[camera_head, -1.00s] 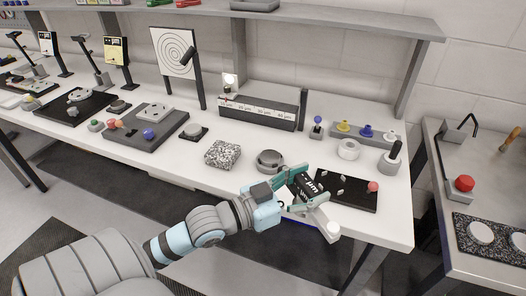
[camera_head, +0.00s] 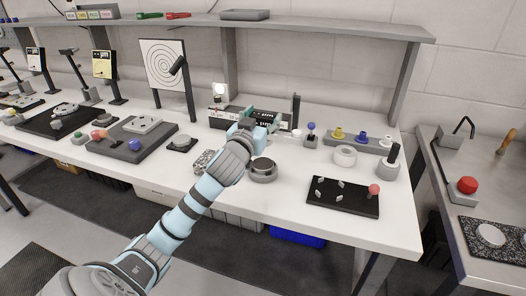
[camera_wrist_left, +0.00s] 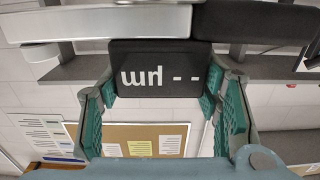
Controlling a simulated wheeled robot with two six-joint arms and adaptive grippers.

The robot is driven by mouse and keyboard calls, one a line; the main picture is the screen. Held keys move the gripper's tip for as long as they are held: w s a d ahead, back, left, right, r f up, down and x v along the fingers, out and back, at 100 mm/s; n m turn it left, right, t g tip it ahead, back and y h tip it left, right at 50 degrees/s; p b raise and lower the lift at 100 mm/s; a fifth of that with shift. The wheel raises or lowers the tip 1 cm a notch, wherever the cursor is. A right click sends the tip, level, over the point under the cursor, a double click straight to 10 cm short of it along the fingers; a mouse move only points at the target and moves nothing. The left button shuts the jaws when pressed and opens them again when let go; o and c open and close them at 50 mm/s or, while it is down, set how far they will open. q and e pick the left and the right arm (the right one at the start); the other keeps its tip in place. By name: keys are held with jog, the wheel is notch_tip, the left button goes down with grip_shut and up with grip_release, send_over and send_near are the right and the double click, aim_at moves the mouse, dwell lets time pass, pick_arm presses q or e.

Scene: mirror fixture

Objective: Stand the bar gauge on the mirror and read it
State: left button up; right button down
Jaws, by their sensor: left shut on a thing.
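The bar gauge is a dark block with "-- µm" in white on its face; it shows in the wrist view (camera_wrist_left: 155,88), upside down there, and small in the head view (camera_head: 267,114). My left gripper (camera_head: 270,121) is shut on it, with green-padded fingers on both sides. The gripper holds it in front of the long labelled fixture (camera_head: 222,118) at the back of the bench, partly covering that fixture. Whether the gauge touches anything is hidden. I cannot tell for sure which surface is the mirror. My right gripper is not in view.
A round grey piece (camera_head: 263,174) and a partly covered speckled block (camera_head: 202,162) stand near my arm. A black plate with a red knob (camera_head: 343,198) lies at front right. A white ring (camera_head: 345,156) and a knob row (camera_head: 360,142) are at right. Bench space between these is clear.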

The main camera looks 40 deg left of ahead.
pick_arm(q)
notch_tip(320, 180, down, 8)
jog(key=shift+d+r+b, duration=0.1)
jog(key=shift+r+b, duration=0.15)
jog(key=shift+b, duration=0.6)
jog(key=o, duration=1.5)
jog(key=shift+s, duration=0.15)
jog(key=v, duration=1.1)
jog(key=shift+s+d+p, duration=0.15)
jog(key=shift+s+p, duration=0.2)
jog(key=shift+p, duration=0.05)
